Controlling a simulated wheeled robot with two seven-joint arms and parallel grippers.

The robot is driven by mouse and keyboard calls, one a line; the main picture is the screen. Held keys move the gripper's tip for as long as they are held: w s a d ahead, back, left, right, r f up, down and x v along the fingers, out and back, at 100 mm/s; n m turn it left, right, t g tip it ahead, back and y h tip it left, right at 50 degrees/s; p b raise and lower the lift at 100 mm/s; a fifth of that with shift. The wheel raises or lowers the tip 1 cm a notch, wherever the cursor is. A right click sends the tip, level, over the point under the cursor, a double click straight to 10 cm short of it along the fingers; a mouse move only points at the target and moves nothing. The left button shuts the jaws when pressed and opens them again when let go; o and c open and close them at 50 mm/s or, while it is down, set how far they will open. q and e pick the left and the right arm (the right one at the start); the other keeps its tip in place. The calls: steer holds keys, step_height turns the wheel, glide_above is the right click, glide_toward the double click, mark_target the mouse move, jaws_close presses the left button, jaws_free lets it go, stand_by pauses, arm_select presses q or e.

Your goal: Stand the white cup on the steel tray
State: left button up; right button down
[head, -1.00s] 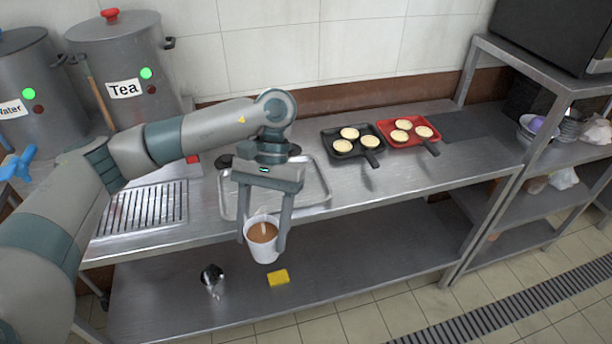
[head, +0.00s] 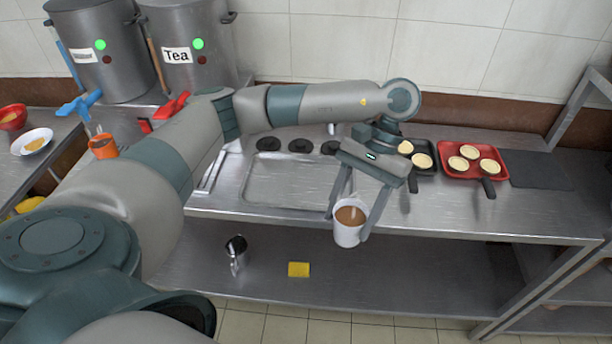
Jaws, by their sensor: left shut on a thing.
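The white cup (head: 347,236), with brown drink in it, is held upright between the fingers of my left gripper (head: 349,219). The gripper is shut on the cup, which hangs in front of the counter's front edge in the picture. The steel tray (head: 253,196) lies flat on the counter, to the left of the cup and farther back. It looks empty, and part of its right side is near my gripper. My right gripper is not in view.
Black lids (head: 300,146) lie behind the tray. A black pan (head: 427,172) and a red pan (head: 470,178) with pale rounds stand right of my gripper. The tea stockpot (head: 190,85) stands at the back left. A metal pitcher (head: 237,262) and yellow sponge (head: 298,269) are on the lower shelf.

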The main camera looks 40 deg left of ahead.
mark_target(357, 207)
arm_select(q)
steer(key=shift+a, duration=0.1)
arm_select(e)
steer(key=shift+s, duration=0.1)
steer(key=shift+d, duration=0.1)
